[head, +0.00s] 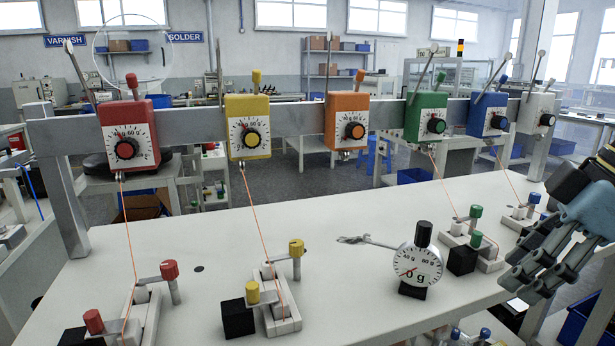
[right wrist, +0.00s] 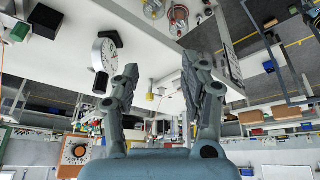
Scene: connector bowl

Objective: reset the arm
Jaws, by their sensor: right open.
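My right gripper (head: 526,276) is at the right edge of the white table in the head view, with its arm coming in from the right. Its two grey fingers are spread apart in the right wrist view (right wrist: 160,85), with nothing held between them. It is to the right of the round white gauge (head: 418,266), apart from it. My left gripper and left arm do not show in the head view.
Coloured tension units, such as the red one (head: 127,138) and the green one (head: 426,117), hang on a grey rail (head: 290,121). Orange threads run down to small clamp blocks (head: 282,312) on the table (head: 215,235).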

